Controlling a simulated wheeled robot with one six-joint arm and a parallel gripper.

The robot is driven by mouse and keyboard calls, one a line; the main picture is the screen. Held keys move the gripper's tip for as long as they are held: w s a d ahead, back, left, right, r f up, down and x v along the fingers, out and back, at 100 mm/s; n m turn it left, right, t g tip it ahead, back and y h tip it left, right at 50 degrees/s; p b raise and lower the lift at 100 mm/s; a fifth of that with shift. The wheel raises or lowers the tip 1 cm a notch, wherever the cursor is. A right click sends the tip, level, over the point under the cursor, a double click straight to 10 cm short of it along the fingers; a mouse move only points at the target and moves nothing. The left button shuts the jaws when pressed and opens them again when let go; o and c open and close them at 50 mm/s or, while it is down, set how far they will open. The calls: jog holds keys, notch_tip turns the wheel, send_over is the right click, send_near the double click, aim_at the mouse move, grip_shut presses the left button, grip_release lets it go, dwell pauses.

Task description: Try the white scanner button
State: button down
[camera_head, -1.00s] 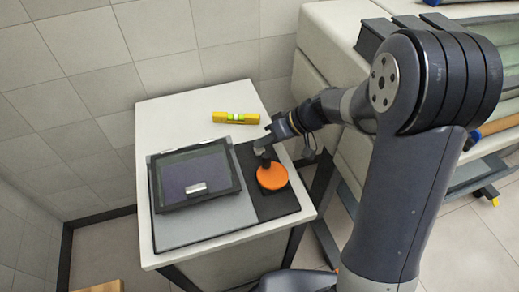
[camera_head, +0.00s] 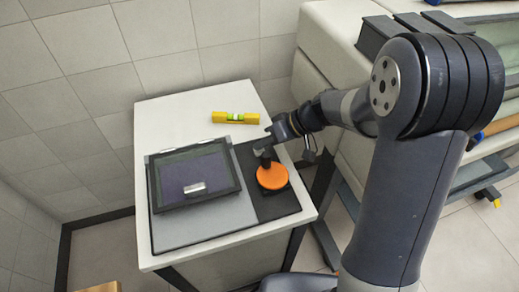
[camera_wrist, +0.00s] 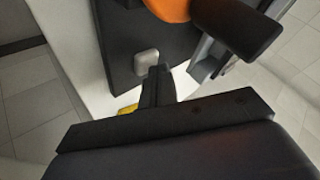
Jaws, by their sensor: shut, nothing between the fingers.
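The scanner (camera_head: 205,222) is a flat grey and black unit on a white-topped stand. Its black panel (camera_wrist: 116,45) carries a white, rounded square button (camera_wrist: 146,62) and a large round orange button (camera_head: 272,176). The orange one also shows at the top of the wrist view (camera_wrist: 168,8). My gripper (camera_head: 265,154) is shut and empty, pointing down over the panel, behind the orange button in the head view. In the wrist view its fingertips (camera_wrist: 159,70) are right beside the white button; I cannot tell whether they touch it. The head view does not show the white button clearly.
A dark tilted screen or lid (camera_head: 195,172) with a pale tab sits left of the panel. A yellow spirit level (camera_head: 235,118) lies at the back of the white stand top (camera_head: 165,113). A large pale machine (camera_head: 330,62) stands close on the right.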

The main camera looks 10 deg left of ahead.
jog(key=shift+r+p, duration=0.5)
jog(key=shift+r, duration=0.6)
notch_tip(320, 180, up, 6)
jog(key=p, duration=0.2)
dwell(1.0)
